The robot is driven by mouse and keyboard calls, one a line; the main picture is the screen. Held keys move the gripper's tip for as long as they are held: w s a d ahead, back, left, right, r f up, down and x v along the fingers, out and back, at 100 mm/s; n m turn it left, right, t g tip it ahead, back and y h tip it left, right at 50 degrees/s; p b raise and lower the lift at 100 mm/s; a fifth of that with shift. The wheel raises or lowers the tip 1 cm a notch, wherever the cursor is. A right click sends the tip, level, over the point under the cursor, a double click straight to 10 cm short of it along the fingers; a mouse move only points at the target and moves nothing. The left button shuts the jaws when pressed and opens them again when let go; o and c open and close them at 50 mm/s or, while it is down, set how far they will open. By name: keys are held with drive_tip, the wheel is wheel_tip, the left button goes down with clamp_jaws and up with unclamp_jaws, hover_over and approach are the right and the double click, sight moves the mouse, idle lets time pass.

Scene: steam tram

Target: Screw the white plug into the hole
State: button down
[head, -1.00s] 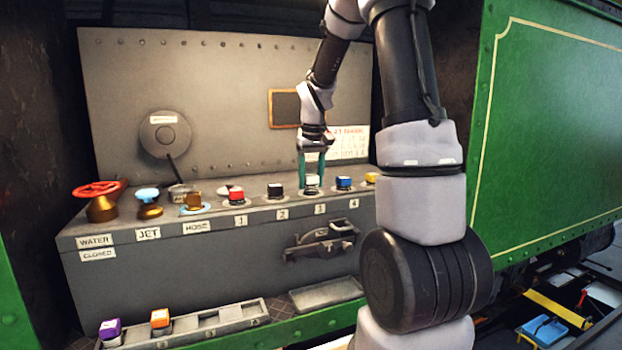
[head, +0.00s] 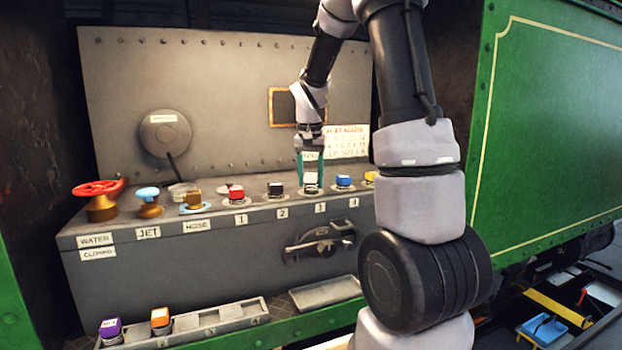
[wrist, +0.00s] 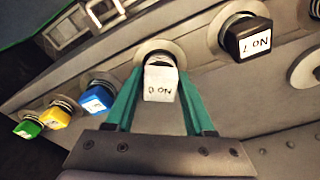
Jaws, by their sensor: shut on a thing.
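The white plug (head: 311,181) is at the hole above label 3 on the grey console's top. In the wrist view the white plug (wrist: 160,82) shows printed letters on its top and a dark threaded part beyond it, at a round collar (wrist: 160,50). My gripper (head: 311,176) points down over it, with green fingers on both sides of the plug. In the wrist view my gripper (wrist: 160,85) is shut on the plug. The hole itself is hidden by the plug. How deep the thread sits cannot be told.
A black plug (head: 275,189) and a blue plug (head: 343,182) stand close on either side. A red plug (head: 236,192) and a yellow plug (head: 370,177) are farther along. Purple (head: 110,329) and orange (head: 160,318) plugs stand in the lower rack (head: 230,319).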

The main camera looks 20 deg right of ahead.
drive_tip(key=shift+m, duration=1)
drive_tip(key=shift+w+m, duration=0.1)
drive_tip(key=shift+m, duration=1.9)
drive_tip(key=shift+m+g+h, duration=0.3)
drive_tip(key=shift+m+g, duration=0.1)
drive_tip(key=shift+m, duration=0.8)
unclamp_jaws()
drive_tip(key=shift+r, duration=0.25)
